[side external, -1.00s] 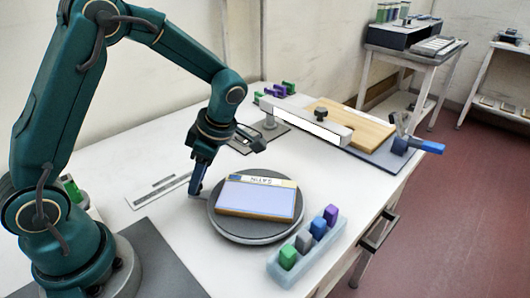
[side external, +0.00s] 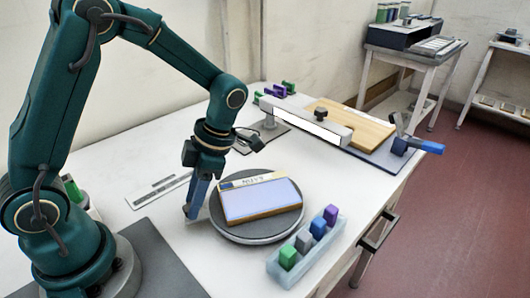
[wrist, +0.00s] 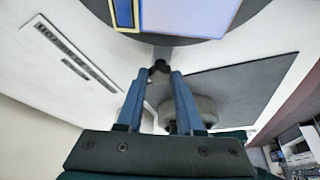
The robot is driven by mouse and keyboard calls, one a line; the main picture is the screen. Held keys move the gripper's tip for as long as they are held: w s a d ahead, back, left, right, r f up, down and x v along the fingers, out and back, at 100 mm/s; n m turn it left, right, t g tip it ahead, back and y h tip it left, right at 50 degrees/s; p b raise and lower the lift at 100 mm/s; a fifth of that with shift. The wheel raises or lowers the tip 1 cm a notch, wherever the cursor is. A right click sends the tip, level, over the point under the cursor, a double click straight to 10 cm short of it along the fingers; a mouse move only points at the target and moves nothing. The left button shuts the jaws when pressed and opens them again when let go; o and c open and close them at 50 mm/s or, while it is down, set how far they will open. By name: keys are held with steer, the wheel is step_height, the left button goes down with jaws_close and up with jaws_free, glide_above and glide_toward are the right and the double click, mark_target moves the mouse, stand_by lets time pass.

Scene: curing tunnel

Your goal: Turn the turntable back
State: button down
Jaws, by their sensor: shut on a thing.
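The turntable (side external: 250,236) is a round dark grey disc on the white table. A pale lilac panel with a wooden edge (side external: 262,201) lies on it, with a lettered yellow and dark strip along its far side. My gripper (side external: 190,212) is low at the turntable's left edge, pointing down. In the wrist view, my gripper (wrist: 159,76) is shut on a small dark knob (wrist: 160,67) at the end of a short tab from the turntable's rim. The fingers partly hide the knob, and it is hard to make out in the side view.
A tray of coloured blocks (side external: 304,253) stands close to the turntable's near right. A flat ruler-like plate (side external: 158,190) lies to the left. A frame with a white bar (side external: 306,130) and a wooden board (side external: 350,122) stand behind. A dark mat (side external: 160,262) lies in front.

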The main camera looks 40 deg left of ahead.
steer(key=shift+s+d+n+h, duration=0.2)
steer(key=shift+d+n, duration=0.3)
steer(key=shift+d, duration=0.05)
steer(key=shift+s+d+n+h, duration=0.2)
steer(key=shift+d+n, duration=0.3)
steer(key=shift+d, duration=0.1)
steer(key=c, duration=0.5)
jaws_free()
steer(key=shift+c, duration=0.2)
steer(key=shift+v, duration=2.6)
